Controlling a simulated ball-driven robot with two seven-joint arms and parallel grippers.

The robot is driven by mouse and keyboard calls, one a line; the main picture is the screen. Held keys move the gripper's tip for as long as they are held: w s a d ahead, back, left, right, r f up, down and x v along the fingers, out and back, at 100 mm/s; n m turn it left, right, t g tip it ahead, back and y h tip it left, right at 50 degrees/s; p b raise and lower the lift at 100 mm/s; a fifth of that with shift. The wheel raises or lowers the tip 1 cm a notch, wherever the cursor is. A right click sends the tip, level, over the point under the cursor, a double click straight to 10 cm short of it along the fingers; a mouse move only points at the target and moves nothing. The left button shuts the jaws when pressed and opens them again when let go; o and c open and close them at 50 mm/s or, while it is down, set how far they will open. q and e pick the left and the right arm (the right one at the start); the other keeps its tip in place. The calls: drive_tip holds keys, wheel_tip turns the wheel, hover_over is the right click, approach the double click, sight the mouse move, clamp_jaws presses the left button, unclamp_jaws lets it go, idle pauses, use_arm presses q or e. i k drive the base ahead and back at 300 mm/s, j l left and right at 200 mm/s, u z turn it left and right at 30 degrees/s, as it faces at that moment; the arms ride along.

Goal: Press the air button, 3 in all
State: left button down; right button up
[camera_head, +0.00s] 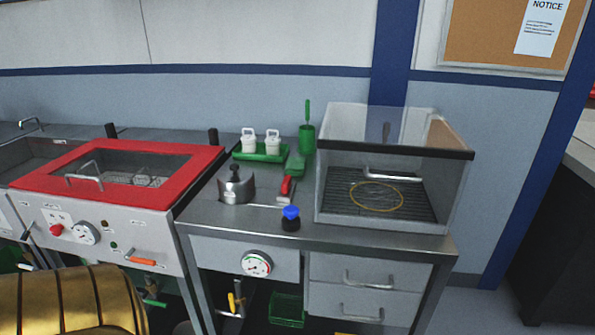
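A black round piece with a domed blue top (290,217) stands near the front edge of the steel bench (370,239), in front of the clear-walled box (395,165). It looks like a push button, but I can read no label on it. A red knob (56,230) sits on the front panel of the red-lidded machine at the left. I cannot tell from labels which one is the air button. Neither of my grippers shows in the head view, and nothing is touching the blue top.
The red-lidded machine (115,165) stands left of the bench. A metal pot (236,184), a red-handled brush (287,188) and a green tray (262,153) with two white containers are on the bench. A gauge (256,263) and drawers (368,283) are below.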

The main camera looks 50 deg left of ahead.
sight(291, 211)
drive_tip(key=u, duration=1.5)
